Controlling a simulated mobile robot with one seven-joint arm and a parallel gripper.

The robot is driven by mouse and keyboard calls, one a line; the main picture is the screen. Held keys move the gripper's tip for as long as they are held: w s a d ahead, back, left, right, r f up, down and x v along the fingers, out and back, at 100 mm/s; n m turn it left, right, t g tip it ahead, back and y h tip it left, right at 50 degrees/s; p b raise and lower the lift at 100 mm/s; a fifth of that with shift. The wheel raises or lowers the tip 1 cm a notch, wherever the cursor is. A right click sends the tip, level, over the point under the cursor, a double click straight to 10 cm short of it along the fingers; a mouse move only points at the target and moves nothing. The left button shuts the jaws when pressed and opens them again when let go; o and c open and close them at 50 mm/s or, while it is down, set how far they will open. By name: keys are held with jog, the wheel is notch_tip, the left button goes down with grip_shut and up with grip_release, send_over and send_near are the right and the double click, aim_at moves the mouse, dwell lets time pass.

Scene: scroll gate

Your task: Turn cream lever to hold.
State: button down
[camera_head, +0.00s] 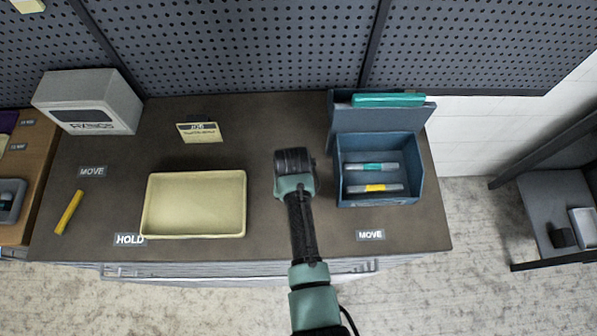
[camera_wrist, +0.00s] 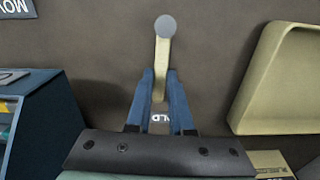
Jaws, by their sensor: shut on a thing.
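The cream lever (camera_wrist: 162,55) shows in the wrist view as a pale bar with a round grey knob at its far end. The blue fingers of my gripper (camera_wrist: 159,80) are on both sides of the bar and shut on it, below the knob. A white label (camera_wrist: 160,118) shows between the fingers, partly hidden, with only its last letters readable. In the head view my gripper (camera_head: 293,160) is over the middle of the bench, and its wrist hides the lever and the fingers.
An empty cream tray (camera_head: 193,232) sits left of my gripper, and an open blue box (camera_head: 380,196) with marked bars sits right. A small JOB card (camera_head: 200,132) stands behind. A grey box (camera_head: 88,100) and a yellow bar (camera_head: 69,212) are at the left.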

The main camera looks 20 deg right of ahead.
jog(key=shift+w+a+n, duration=0.1)
jog(key=shift+a+n, duration=0.05)
jog(key=shift+n, duration=0.25)
jog(key=c, duration=0.8)
grip_release()
notch_tip(320, 180, up, 13)
jog(key=b, duration=0.1)
dwell(0.5)
